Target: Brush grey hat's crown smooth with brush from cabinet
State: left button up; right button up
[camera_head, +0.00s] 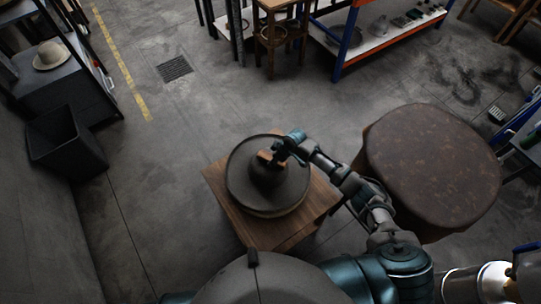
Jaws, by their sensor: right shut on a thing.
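The grey hat (242,187) sits with its wide brim spread over a wooden stand (229,213) in the middle of the head view. My right arm reaches in from the lower right. My right gripper (279,155) is shut on a brown brush (264,158), which is at the hat's crown (266,175). The gripper and brush hide part of the crown, and I cannot tell whether the brush touches it. My left gripper is not in view. I cannot make out the cabinet with certainty.
A large rusty-brown round-topped block (430,160) stands right of the hat. A dark bin (66,143) and a shelf with a pale hat (50,55) are at the left. A wooden stool (272,35) and a blue-orange rack (350,45) stand behind. Open floor lies left of the stand.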

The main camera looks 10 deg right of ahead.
aim_at(265, 155)
dwell(0.3)
jog(key=shift+w+a+f+b, duration=0.1)
jog(key=shift+w+a+b, duration=0.15)
jog(key=shift+a+b, duration=0.1)
jog(key=shift+w+a+b, duration=0.35)
jog(key=shift+w+a, duration=0.15)
jog(key=shift+a, duration=0.2)
jog(key=shift+w+a+b, duration=0.3)
jog(key=shift+w+a, duration=0.2)
jog(key=shift+a, duration=0.2)
jog(key=shift+s+d+p, duration=0.65)
jog(key=shift+d+p, duration=0.2)
jog(key=shift+p, duration=0.2)
jog(key=shift+s+d+p, duration=0.7)
jog(key=shift+d+p, duration=0.05)
jog(key=shift+d, duration=0.2)
jog(key=shift+a, duration=0.1)
jog(key=shift+w+a+b, duration=0.55)
jog(key=shift+w+a, duration=0.15)
jog(key=shift+a, duration=0.1)
